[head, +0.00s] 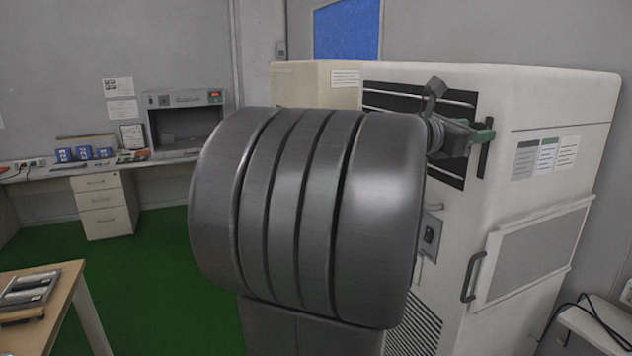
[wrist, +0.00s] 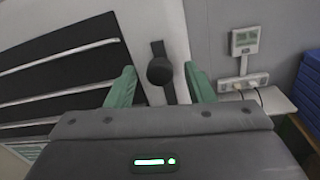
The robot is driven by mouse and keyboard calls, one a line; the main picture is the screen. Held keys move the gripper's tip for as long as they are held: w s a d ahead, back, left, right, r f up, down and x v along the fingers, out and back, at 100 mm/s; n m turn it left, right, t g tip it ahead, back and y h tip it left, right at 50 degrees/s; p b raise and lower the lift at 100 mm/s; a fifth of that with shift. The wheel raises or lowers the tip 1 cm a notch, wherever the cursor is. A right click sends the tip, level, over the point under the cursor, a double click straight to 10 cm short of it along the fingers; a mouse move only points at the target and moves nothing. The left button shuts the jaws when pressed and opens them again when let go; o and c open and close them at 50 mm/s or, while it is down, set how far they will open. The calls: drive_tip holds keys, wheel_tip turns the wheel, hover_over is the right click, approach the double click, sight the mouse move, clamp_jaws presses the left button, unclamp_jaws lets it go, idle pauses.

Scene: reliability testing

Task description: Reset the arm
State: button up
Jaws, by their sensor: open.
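My gripper (head: 470,138) shows in the head view at the upper right of my large dark arm, close to the front of a big white cabinet (head: 535,95). In the wrist view, the two green fingers of my gripper (wrist: 160,68) stand wide apart. A black knob handle (wrist: 160,71) on the cabinet shows between them, and no finger visibly touches it. The handle's black bar (head: 484,160) also shows in the head view, just below the green fingertips. My arm hides much of the cabinet's front and the middle of the room.
A white drawer unit (head: 107,204) and a bench with a grey instrument (head: 185,118) stand at the left wall. A wooden table (head: 70,287) is at the lower left. Green floor (head: 160,270) is open between them. Black cables (head: 600,318) hang at the lower right.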

drive_tip(key=shift+w+d, duration=0.2)
drive_tip(key=shift+d, duration=0.15)
